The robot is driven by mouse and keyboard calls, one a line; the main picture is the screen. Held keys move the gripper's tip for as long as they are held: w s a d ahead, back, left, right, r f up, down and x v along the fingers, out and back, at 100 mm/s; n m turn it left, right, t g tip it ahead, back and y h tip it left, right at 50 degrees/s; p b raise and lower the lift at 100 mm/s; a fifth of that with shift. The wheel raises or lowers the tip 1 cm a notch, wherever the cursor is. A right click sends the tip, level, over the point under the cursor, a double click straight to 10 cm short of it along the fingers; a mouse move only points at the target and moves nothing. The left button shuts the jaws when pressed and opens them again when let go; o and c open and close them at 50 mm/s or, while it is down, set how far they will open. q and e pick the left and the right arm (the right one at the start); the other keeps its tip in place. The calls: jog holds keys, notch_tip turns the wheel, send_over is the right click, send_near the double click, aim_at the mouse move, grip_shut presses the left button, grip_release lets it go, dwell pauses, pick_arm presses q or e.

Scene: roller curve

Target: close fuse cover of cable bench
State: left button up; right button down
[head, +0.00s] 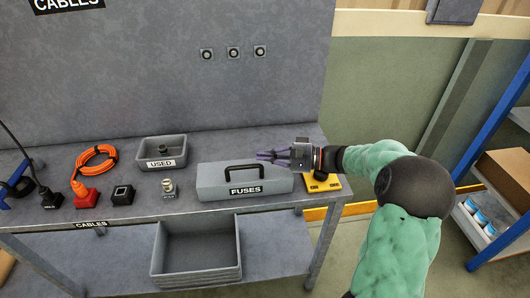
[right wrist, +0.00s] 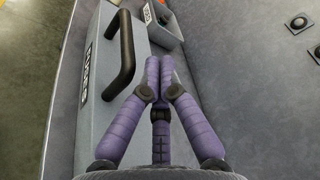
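The grey fuse box (head: 215,183) stands at the bench's front edge, labelled FUSES, with a black arched handle (head: 243,167) on its cover. The cover looks flat and down; I cannot tell whether a gap remains. In the right wrist view the box (right wrist: 97,120) lies to the left, with its handle (right wrist: 124,53) left of the fingers. My right gripper (head: 261,156) is over the box's back right part, pointing left. Its purple fingers meet at the tips (right wrist: 159,66), with nothing visible between them. I cannot tell whether they touch the box. My left gripper is not in view.
A USED tray (head: 180,154), a metal connector (head: 168,187), a black block (head: 122,194) and an orange cable (head: 97,155) lie left of the box. A yellow block (head: 323,185) is at the right. An open grey bin (head: 198,250) is below; the back panel (head: 150,70) rises behind.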

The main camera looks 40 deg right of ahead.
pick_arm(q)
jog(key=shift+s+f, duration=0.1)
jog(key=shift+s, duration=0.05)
pick_arm(e)
jog(key=shift+s+a+f, duration=0.15)
jog(key=shift+s+f, duration=0.05)
jog(key=shift+s, duration=0.1)
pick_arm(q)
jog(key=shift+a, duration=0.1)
